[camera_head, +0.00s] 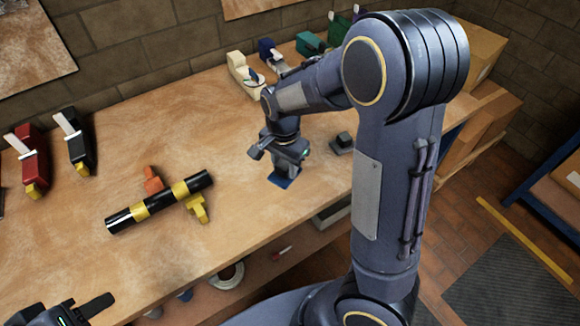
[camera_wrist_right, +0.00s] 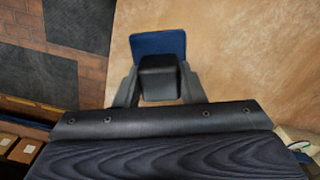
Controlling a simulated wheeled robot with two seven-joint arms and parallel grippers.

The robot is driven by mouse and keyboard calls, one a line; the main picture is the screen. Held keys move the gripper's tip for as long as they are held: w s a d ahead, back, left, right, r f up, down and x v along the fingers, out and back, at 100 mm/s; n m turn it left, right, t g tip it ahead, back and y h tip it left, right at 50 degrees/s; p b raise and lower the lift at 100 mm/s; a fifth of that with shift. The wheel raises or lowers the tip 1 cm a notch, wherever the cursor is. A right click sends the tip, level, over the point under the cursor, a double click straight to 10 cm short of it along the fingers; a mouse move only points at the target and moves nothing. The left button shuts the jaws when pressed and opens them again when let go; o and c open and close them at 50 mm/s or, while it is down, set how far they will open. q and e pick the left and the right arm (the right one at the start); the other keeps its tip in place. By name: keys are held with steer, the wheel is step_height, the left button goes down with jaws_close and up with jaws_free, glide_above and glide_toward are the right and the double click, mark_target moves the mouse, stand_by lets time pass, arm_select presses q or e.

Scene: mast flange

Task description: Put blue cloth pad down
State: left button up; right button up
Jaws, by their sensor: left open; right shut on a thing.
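The blue cloth pad (camera_head: 284,181) shows under my right gripper (camera_head: 278,164), low over the wooden workbench near its front edge. In the right wrist view the blue cloth pad (camera_wrist_right: 158,42) sticks out beyond a dark block (camera_wrist_right: 158,78) between the fingers of my right gripper (camera_wrist_right: 158,92). The gripper is shut on the pad by that block. I cannot tell whether the pad touches the bench top. My left gripper (camera_head: 82,312) is open at the bottom left corner, partly cut off by the picture edge, apart from everything.
A black and yellow tube (camera_head: 160,202) lies on the workbench (camera_head: 240,225) with orange (camera_head: 152,181) and yellow (camera_head: 199,209) supports beside it. A small dark block (camera_head: 343,143) stands right of my right gripper. Red (camera_head: 32,155) and black (camera_head: 78,142) tools stand at the back left.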

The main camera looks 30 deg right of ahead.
steer(key=w+d+f, duration=0.1)
steer(key=f, duration=0.1)
steer(key=w+d+f, duration=0.1)
steer(key=d+f, duration=0.1)
steer(key=w+d+f, duration=0.1)
steer(key=f, duration=0.1)
steer(key=shift+w+d+f, duration=0.2)
steer(key=shift+w+d, duration=0.2)
steer(key=shift+w+f+p, duration=0.1)
steer(key=shift+f+p, duration=0.35)
steer(key=shift+f, duration=1.1)
steer(key=shift+f, duration=0.15)
steer(key=o, duration=0.9)
step_height(320, 180, up, 11)
steer(key=s+a+r+n+t+y, duration=0.1)
steer(key=s+a+r+n+t, duration=0.1)
steer(key=s, duration=0.5)
steer(key=s+a+r+n+t+y, duration=0.1)
steer(key=s+a+r+n, duration=0.2)
steer(key=s+r+n, duration=0.2)
steer(key=s+a+r+n+t+y, duration=0.1)
steer(key=s+a+r+n+t, duration=0.1)
steer(key=s, duration=0.8)
steer(key=shift+s+a+r+n+t+y+b, duration=0.15)
steer(key=shift+s+r+n+t+y+b, duration=0.2)
steer(key=shift+r+n, duration=0.5)
